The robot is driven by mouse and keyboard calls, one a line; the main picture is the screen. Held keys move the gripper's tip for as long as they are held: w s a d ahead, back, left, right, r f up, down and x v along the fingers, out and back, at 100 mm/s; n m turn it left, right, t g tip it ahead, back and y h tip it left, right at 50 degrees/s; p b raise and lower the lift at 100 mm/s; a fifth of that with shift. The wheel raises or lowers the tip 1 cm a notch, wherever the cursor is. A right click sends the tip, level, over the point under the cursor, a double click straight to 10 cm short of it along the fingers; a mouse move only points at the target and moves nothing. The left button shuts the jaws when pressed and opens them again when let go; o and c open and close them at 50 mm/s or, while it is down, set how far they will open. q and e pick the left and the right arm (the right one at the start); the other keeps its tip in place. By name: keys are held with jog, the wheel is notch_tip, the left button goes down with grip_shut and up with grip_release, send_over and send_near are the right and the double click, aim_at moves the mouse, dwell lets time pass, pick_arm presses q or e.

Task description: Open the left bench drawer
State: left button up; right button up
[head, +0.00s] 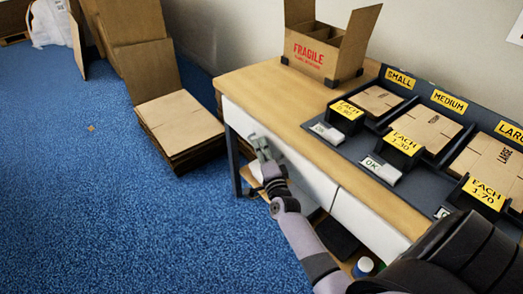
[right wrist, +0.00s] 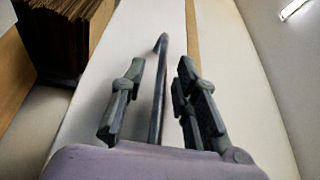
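The left bench drawer (head: 305,173) has a white front under the wooden bench top, and it looks closed, flush with the front beside it. My right gripper (head: 262,147) is at this front in the head view. In the right wrist view, its two fingers (right wrist: 158,100) are apart, with a dark bar handle (right wrist: 158,85) between them. The handle runs along the white drawer front (right wrist: 130,60). I see gaps between the bar and both fingers, so the gripper is open around it. In the head view the gripper hides the handle. My left gripper is not in view.
The bench top (head: 262,85) carries a FRAGILE carton (head: 318,50) and a dark rack of flat cartons (head: 420,130). A second white drawer (head: 365,218) is to the right. Stacked cardboard (head: 180,125) stands left of the bench. Blue carpet (head: 110,215) is clear in front.

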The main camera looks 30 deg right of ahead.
jog(key=shift+c, duration=0.4)
grip_shut()
dwell(0.4)
